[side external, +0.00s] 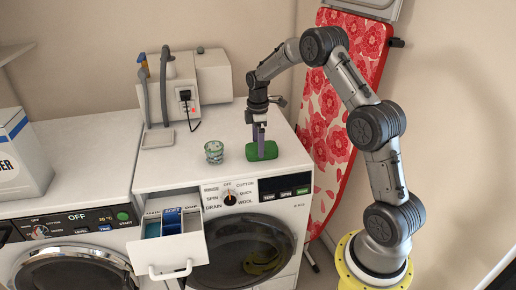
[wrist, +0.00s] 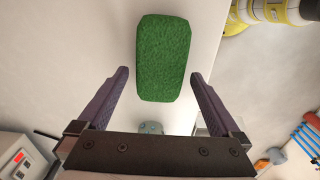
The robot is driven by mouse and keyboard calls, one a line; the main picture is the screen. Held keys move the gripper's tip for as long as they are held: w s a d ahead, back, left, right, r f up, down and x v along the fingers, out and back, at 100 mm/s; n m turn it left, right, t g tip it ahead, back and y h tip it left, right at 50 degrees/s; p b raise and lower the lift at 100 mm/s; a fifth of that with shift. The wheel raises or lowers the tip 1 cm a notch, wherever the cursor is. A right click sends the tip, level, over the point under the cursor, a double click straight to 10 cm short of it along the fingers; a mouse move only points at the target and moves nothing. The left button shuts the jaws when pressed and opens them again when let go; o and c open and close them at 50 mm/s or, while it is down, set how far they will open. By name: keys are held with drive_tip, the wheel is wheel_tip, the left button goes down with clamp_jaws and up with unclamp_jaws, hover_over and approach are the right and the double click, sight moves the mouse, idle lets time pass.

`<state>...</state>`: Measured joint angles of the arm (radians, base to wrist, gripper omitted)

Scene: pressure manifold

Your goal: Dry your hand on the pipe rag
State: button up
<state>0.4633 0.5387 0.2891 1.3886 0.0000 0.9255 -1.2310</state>
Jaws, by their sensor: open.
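No pipe or pressure manifold shows; the scene is a laundry corner. The only rag-like thing is a green, fuzzy-textured block (side external: 271,151), perhaps a folded cloth or a sponge, lying on top of the right-hand washing machine (side external: 200,178). My gripper (side external: 260,148) points down at it from above. In the wrist view the green block (wrist: 164,50) appears between the two fingers of my open gripper (wrist: 159,74), with a gap on each side. Whether the fingertips reach down beside it or stay above it is unclear.
A white appliance (side external: 213,78) with a socket and cord is behind. The detergent drawer (side external: 175,248) is pulled out in front. A floral ironing board (side external: 329,120) leans at right. A detergent box (side external: 18,160) is far left.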

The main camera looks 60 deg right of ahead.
drive_tip(key=shift+f, duration=1.25)
drive_tip(key=shift+c, duration=0.2)
drive_tip(key=c, duration=1.3)
drive_tip(key=shift+o, duration=0.2)
drive_tip(key=o, duration=1.3)
drive_tip(key=shift+r, duration=0.1)
